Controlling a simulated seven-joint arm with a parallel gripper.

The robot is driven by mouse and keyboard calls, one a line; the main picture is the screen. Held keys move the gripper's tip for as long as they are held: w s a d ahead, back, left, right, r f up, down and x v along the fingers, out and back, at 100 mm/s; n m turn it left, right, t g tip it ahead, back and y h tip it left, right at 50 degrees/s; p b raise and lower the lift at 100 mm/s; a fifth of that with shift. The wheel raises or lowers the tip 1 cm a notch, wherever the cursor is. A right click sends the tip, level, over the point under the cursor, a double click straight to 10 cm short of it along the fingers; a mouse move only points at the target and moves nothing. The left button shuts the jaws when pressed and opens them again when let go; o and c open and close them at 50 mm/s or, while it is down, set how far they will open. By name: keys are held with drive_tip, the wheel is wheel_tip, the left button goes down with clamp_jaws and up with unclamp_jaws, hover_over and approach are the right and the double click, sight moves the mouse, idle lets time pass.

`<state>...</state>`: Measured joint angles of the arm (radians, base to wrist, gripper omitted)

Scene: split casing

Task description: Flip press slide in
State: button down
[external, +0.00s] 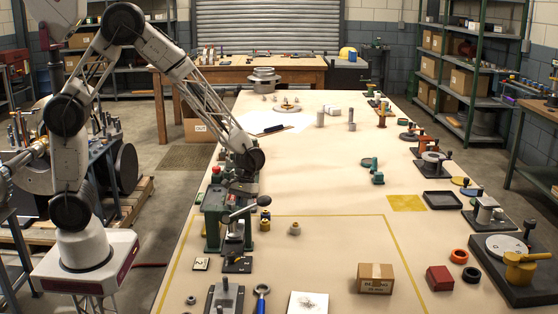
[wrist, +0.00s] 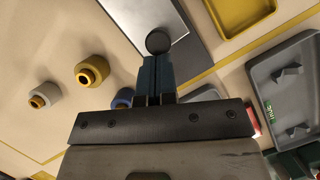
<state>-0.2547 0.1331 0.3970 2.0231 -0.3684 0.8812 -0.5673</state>
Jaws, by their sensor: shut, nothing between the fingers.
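A metal plate (wrist: 125,12) lies beyond.
The wrist view shows a yellow bushing (wrist: 92,70), a grey tray (wrist: 262,75) and a yellow tray (wrist: 215,17).

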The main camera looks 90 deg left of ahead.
sight(240, 225)
drive_tip(key=shift+s+d+f, duration=0.1)
drive_tip(key=shift+d, duration=2.3)
drive_tip(key=shift+a, duration=0.1)
drive_tip(key=shift+w+a, duration=0.45)
drive_tip(key=shift+a, duration=0.3)
drive_tip(key=shift+w+a, duration=0.25)
drive_tip(key=shift+a, duration=0.25)
drive_tip(key=shift+w+a, duration=0.25)
drive_tip(key=shift+a, duration=0.25)
drive_tip(key=v, duration=1)
